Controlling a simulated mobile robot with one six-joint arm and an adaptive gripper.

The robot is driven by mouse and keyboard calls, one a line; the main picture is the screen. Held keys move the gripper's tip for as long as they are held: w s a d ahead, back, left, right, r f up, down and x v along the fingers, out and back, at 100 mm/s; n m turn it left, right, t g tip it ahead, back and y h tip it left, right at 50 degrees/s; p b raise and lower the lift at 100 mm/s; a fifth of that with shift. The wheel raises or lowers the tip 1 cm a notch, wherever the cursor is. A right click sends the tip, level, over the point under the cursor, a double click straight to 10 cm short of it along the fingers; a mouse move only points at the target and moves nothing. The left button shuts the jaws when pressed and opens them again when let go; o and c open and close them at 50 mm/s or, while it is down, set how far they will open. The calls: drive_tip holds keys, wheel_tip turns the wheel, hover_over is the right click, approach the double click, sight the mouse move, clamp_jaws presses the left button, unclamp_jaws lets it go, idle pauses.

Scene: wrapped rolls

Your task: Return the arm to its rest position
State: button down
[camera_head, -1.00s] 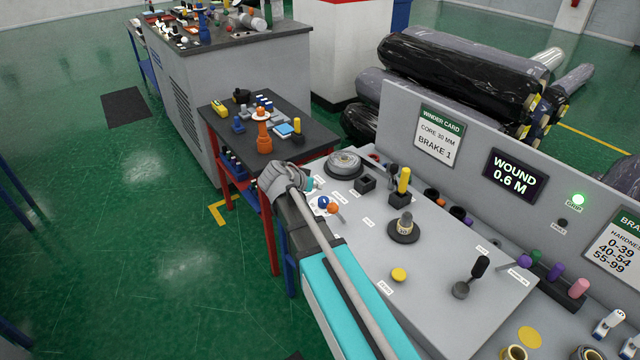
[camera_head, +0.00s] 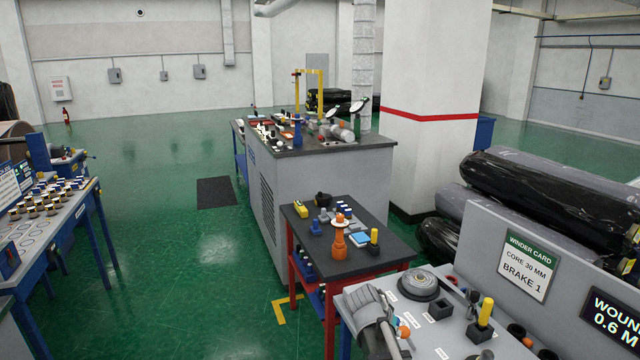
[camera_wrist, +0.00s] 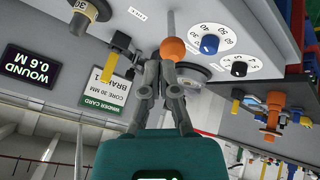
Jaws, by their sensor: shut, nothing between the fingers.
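My gripper (camera_head: 370,304) is at the lower middle of the head view, above the left end of the grey winder panel (camera_head: 449,333). In the wrist view my gripper (camera_wrist: 159,62) has its fingers together with nothing between them. An orange ball knob (camera_wrist: 172,50) on a thin rod appears right by the fingertips; I cannot tell whether they touch. A blue dial knob (camera_wrist: 209,44) and a black knob (camera_wrist: 238,68) sit on white dials beside it. Most of my arm is outside the head view.
A small dark-topped table (camera_head: 306,238) with an orange stand (camera_head: 339,238) is just beyond the panel. A grey cabinet bench (camera_head: 345,180) stands behind it. Black wrapped rolls (camera_head: 540,193) lie at right. A blue table (camera_head: 62,232) is at left. Green floor between is open.

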drive_tip(key=s+a+f+n+g+y, duration=0.1)
drive_tip(key=s+f+n+y, duration=0.1)
drive_tip(key=s, duration=0.4)
drive_tip(key=s+a+f+n+g+y, duration=0.2)
drive_tip(key=s+n+y, duration=0.2)
drive_tip(key=s, duration=0.3)
drive_tip(key=shift+a, duration=0.25)
drive_tip(key=shift+d, duration=0.1)
idle(0.7)
